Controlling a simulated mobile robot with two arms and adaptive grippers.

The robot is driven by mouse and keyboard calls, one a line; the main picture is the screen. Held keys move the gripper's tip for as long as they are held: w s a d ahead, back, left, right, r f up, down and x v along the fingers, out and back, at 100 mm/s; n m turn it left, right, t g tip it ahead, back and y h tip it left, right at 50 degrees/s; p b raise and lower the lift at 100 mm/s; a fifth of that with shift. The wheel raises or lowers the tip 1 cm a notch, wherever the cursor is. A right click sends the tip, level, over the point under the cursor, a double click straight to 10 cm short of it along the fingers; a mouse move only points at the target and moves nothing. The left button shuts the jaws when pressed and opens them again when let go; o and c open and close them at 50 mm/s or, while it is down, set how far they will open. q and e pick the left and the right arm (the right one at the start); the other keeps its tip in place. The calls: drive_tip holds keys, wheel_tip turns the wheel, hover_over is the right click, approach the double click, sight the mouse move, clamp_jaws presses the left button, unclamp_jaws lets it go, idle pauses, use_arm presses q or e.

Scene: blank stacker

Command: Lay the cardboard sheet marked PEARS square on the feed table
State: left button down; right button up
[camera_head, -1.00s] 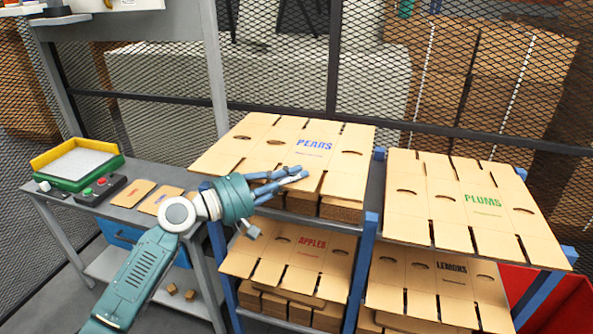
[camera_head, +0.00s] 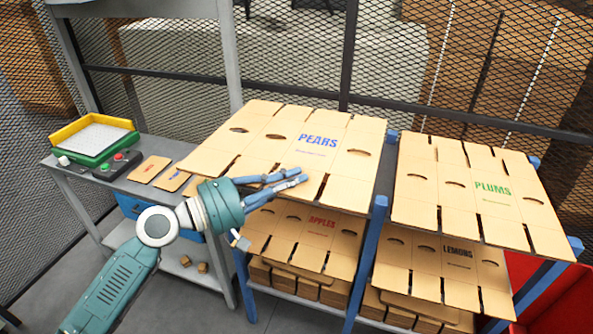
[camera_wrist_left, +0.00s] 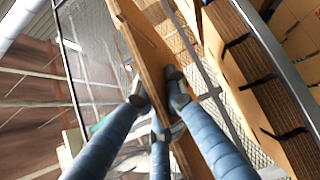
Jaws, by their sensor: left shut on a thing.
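The PEARS sheet (camera_head: 265,140) is a flat tan cardboard blank with blue print, slots and hand holes. It lies roughly level over the top left bay of the shelf rack, and I cannot tell whether it touches what is beneath. My left gripper (camera_head: 296,178) is shut on its near edge. In the left wrist view the board (camera_wrist_left: 147,60) stands edge-on between the gripper's fingers (camera_wrist_left: 158,92). A grey table (camera_head: 85,195) at the left may be the feed table; I cannot tell. My right gripper is not in view.
A PLUMS sheet (camera_head: 465,190) lies in the right bay, with APPLES (camera_head: 305,235) and LEMONS (camera_head: 440,265) sheets below. Blue rack posts (camera_head: 368,260) stand close by. A green and yellow tray (camera_head: 92,138) and a button box (camera_head: 118,165) occupy the grey table. Wire mesh stands behind.

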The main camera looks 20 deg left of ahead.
use_arm(q)
drive_tip(key=s+r, duration=0.1)
drive_tip(key=s, duration=0.7)
drive_tip(key=shift+a+r, duration=0.15)
idle(0.9)
